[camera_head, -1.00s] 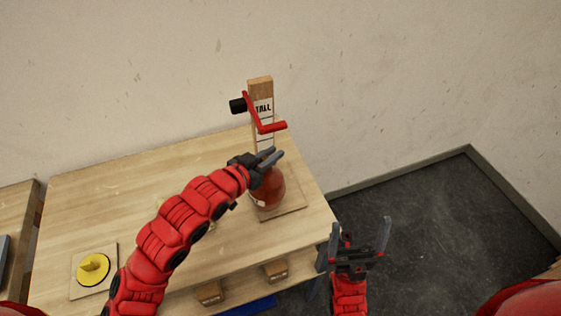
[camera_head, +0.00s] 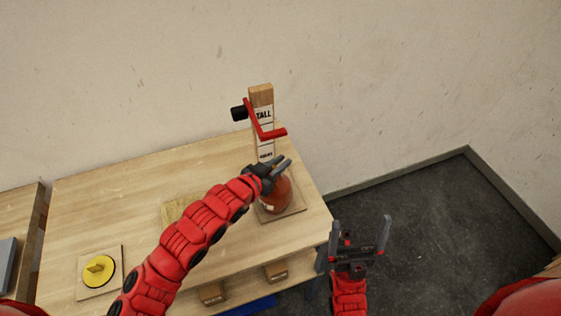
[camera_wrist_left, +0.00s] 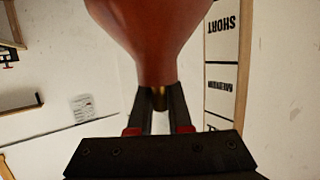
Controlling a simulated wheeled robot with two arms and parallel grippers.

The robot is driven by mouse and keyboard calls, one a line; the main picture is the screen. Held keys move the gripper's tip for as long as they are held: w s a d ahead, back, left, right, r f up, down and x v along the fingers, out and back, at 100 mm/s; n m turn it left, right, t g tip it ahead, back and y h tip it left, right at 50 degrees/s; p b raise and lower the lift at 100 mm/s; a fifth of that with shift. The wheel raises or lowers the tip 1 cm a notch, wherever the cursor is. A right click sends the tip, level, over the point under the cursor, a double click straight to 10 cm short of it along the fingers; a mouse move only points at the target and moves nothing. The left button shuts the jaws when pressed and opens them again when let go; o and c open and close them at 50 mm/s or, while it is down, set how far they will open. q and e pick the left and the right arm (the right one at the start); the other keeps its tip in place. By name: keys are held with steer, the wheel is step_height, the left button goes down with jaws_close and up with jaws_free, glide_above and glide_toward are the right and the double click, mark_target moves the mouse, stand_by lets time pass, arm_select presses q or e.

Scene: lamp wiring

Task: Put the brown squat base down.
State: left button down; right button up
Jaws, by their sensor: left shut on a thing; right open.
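The brown squat base (camera_head: 275,197) is a rounded red-brown body with a narrow neck. It is at the foot of the height gauge, over or on a square wooden plate (camera_head: 296,207); I cannot tell whether its underside touches. My left gripper (camera_head: 279,165) is shut on its neck from above. In the left wrist view the base (camera_wrist_left: 158,35) widens away from the fingers (camera_wrist_left: 160,112), with a brass-coloured piece between them. My right gripper (camera_head: 360,240) is open and empty, beyond the table's right edge.
The upright gauge (camera_head: 263,105) with its red slider (camera_head: 268,134) stands just behind the base. A yellow disc (camera_head: 98,271) lies on a board at the table's left. Small wooden boxes (camera_head: 212,293) sit below the front edge.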

arm_select(q)
steer(key=c, duration=0.8)
jaws_free()
steer(key=shift+s, duration=0.1)
steer(key=shift+c, duration=0.2)
steer(key=shift+r, duration=0.1)
